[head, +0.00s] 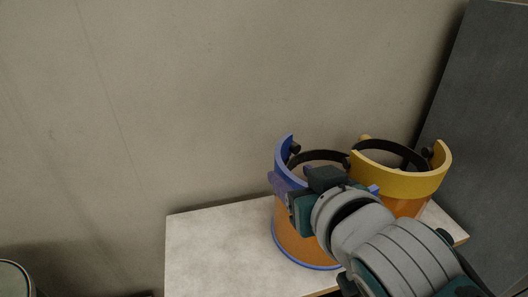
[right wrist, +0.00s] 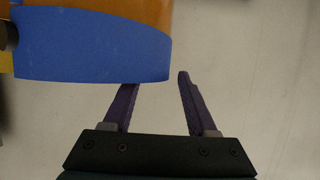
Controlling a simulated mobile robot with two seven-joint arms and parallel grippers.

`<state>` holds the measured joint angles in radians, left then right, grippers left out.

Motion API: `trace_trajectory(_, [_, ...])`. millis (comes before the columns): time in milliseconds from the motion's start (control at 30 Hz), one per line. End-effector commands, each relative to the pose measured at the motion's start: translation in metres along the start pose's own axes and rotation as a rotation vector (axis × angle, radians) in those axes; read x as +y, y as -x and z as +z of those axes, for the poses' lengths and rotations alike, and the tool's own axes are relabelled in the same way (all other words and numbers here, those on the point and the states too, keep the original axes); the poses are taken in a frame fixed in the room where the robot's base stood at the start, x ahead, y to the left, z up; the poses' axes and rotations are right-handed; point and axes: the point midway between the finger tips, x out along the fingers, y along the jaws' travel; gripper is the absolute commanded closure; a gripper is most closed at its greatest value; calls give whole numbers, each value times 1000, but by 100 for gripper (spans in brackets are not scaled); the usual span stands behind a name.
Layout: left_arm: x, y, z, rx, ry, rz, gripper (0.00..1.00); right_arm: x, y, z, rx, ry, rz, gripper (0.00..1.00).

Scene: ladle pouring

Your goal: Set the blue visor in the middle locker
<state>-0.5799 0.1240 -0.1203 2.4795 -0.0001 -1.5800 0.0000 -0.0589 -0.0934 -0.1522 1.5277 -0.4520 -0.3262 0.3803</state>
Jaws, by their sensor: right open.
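The blue visor (head: 283,161) stands on a pale tabletop, with a blue brow band, a dark head strap and an orange shield. My right gripper (head: 280,186) is at the left side of its blue band in the head view. In the right wrist view the blue visor (right wrist: 95,48) fills the upper left. The right gripper (right wrist: 158,82) is open there. Its left fingertip is at the lower edge of the band, and its right fingertip is clear of it. I cannot tell whether they touch. No locker shows. My left gripper is out of view.
A yellow visor (head: 400,181) stands close to the right of the blue one. The pale tabletop (head: 210,245) is bare to the left. A wall rises behind, and a dark grey panel (head: 490,120) stands at the right. A round object (head: 14,280) shows at the lower left corner.

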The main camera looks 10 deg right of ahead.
Motion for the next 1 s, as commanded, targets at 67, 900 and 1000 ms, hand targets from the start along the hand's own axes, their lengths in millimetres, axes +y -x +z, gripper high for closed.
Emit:
trace_trajectory(67, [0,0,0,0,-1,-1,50,0,0,0,0,0,0,43])
trace_trajectory(900, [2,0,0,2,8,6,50,0,1,3,-6,-1,1,100])
trace_trajectory(1000, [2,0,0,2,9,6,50,0,1,3,-8,-1,1,100])
